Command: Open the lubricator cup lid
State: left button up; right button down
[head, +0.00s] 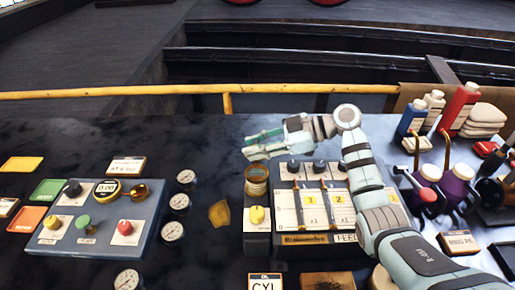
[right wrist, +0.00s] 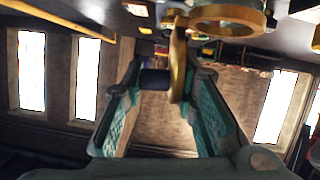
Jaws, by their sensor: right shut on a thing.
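The lubricator cup (head: 257,188) is a brass cup at the left end of the lubricator unit (head: 313,239). Its round rim (right wrist: 228,20) shows at the top of the right wrist view. The brass lid (right wrist: 178,62) stands edge-on there, tilted up beside the rim, with a dark knob (right wrist: 155,79) on its left side. My right gripper (head: 262,146) is just above and behind the cup. In the right wrist view its teal fingers (right wrist: 165,95) are on either side of the lid and knob, shut on them. The gripper hides the lid in the head view. My left gripper is out of view.
The lubricator unit has several dark knobs and numbered yellow tags. Gauges (head: 179,203) and a blue control panel (head: 95,225) lie left. Bottles (head: 412,118) and oil cans stand right. A yellow rail (head: 150,90) runs behind.

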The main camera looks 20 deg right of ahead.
jog(key=shift+w+r, duration=0.15)
jog(key=shift+w, duration=0.05)
dwell(0.3)
jog(key=c, duration=1.7)
grip_release()
jog(key=shift+o, duration=1.3)
jog(key=shift+w+f, duration=0.1)
jog(key=shift+f, duration=0.1)
jog(key=v, duration=1.2)
jog(key=shift+w+r, duration=0.1)
